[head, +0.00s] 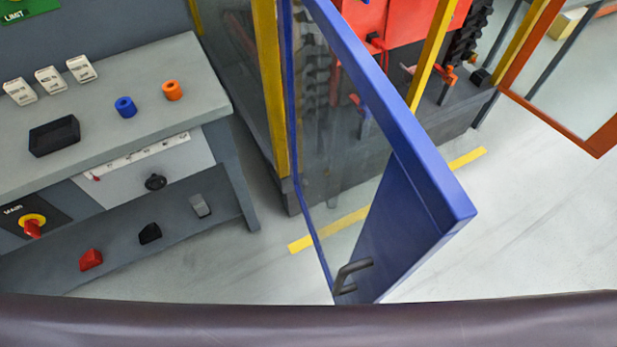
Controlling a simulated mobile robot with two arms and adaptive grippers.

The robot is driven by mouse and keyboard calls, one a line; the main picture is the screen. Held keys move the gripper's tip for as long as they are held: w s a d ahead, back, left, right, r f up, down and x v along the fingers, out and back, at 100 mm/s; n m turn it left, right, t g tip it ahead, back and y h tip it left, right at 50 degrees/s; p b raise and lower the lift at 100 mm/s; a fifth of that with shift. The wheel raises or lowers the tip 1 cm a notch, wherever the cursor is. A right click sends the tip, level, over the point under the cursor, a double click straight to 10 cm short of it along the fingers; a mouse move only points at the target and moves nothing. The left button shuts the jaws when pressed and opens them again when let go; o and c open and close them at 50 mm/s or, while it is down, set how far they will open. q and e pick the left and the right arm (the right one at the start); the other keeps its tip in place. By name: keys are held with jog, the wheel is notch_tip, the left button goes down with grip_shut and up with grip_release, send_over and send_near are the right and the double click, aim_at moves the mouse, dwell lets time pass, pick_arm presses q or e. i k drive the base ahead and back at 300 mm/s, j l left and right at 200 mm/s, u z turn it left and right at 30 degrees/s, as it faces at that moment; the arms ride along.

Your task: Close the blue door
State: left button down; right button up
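The blue door (425,184) stands open in the middle of the head view. It has a blue frame around a clear panel, and it swings out from a yellow post (272,90) toward me. Its dark handle (351,274) is near the lower end of the free edge. Neither of my grippers shows in this view, and nothing is seen touching the door.
A grey bench (190,98) with switches, a black tray (54,136) and blue and orange rings stands at the left. An orange-framed door (598,142) stands open at the right. Red machinery (405,30) is behind the clear panel. The floor right of the blue door is clear.

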aim_at(418, 206)
jog(key=k+j+z, duration=0.2)
jog(key=k+j, duration=0.25)
jog(key=k+j+z, duration=0.15)
jog(key=k+j, duration=0.25)
jog(key=k, duration=0.25)
